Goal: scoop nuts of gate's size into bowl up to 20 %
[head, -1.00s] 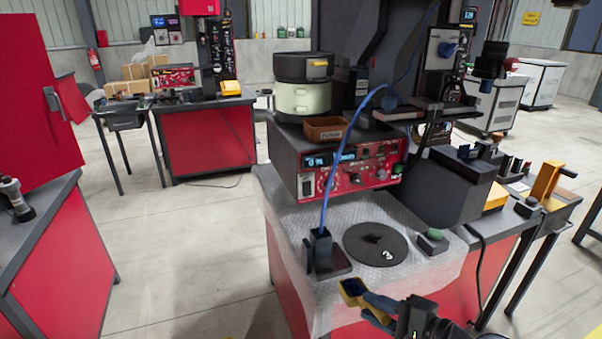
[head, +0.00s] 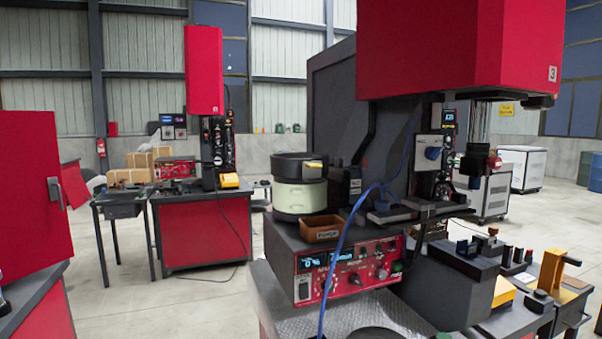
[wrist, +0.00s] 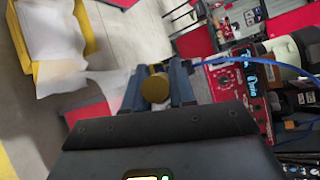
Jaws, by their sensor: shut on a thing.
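My gripper (wrist: 168,88) shows in the wrist view, shut on a scoop (wrist: 155,89), of which a round brass-coloured end shows between the jaws. The rest of the scoop is hidden. The head view does not show my gripper. There the dark feeder bowl (head: 292,168) sits on a cream drum (head: 300,198) on top of the control box. The inside of the bowl is hidden by its wall. The red control panel (head: 350,266) has a lit display (head: 328,258) that seems to read 0 %. No nuts can be made out.
A blue cable (head: 346,238) arcs down in front of the panel. A red hood (head: 455,50) hangs above at right. A dark block (head: 455,285) stands right of the panel.

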